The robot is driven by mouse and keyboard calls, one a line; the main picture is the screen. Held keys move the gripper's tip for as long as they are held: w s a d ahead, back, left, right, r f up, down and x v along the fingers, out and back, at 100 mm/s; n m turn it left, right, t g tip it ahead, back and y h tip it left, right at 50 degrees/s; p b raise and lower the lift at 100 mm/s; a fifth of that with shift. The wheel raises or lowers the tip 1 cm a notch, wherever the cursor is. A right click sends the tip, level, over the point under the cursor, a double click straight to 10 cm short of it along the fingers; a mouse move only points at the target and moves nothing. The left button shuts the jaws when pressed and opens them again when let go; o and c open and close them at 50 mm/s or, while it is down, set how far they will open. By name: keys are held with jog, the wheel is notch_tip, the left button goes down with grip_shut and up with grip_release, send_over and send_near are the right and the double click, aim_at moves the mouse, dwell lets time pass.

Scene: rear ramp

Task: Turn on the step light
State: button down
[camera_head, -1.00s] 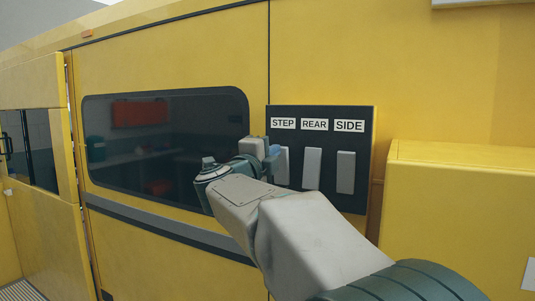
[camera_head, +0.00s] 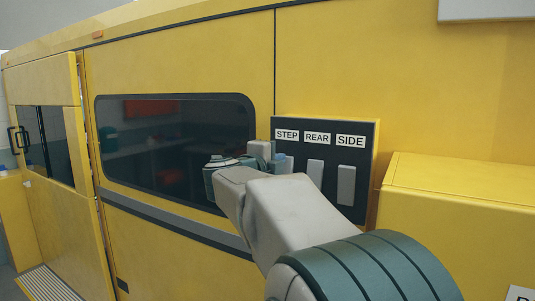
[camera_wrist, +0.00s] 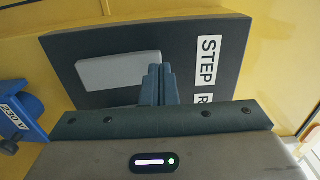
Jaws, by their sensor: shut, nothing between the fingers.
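The dark switch panel (camera_head: 365,198) is on the yellow wall, with labels STEP, REAR and SIDE above three grey rocker switches. My gripper (camera_head: 284,163) is at the STEP switch, below the STEP label (camera_head: 287,135), and hides most of that switch in the head view. In the wrist view, the STEP switch (camera_wrist: 110,71) shows as a pale rectangle. My shut, empty fingers (camera_wrist: 158,84) overlap its end nearest the STEP label (camera_wrist: 208,60). I cannot tell whether they touch it. No step light is identifiable in view.
The REAR switch (camera_head: 315,173) and SIDE switch (camera_head: 346,185) are just right of my gripper. A yellow box (camera_head: 460,215) juts out at the right. A dark window (camera_head: 180,145) is on the left, beyond it a yellow door (camera_head: 55,190). A blue object (camera_wrist: 18,112) shows in the wrist view.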

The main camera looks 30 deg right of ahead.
jog(key=r+b+v, duration=0.1)
jog(key=v, duration=1.3)
jog(key=shift+r, duration=0.2)
jog(key=shift+w+d, duration=0.1)
